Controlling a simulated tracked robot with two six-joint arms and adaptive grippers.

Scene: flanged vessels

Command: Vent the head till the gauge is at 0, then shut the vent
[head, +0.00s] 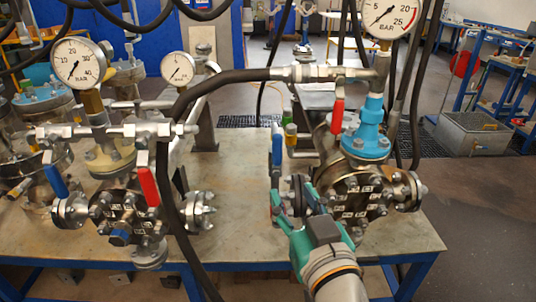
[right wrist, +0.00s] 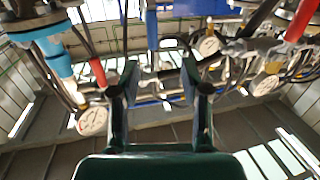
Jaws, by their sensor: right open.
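The right vessel (head: 352,195) has a blue flanged neck (head: 365,140), a red lever (head: 338,108) and a blue lever (head: 277,148) on its left side. The red lever (right wrist: 98,72) and the blue lever (right wrist: 152,28) also show in the right wrist view. Its gauge (head: 391,14), marked to 25 bar, is cut by the top edge; its needle points lower left, and I cannot read it exactly. My right gripper (head: 296,197) is open and empty in front of the vessel's left side, below the blue lever. Its fingers (right wrist: 160,75) stand apart in the wrist view. My left gripper is out of view.
The left vessel (head: 122,212) carries its own blue lever (head: 56,181), red lever (head: 147,186) and large gauge (head: 79,62). A smaller gauge (head: 178,68) stands behind. A black hose (head: 172,150) arches between the vessels. The bench (head: 235,210) has bare room in its middle.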

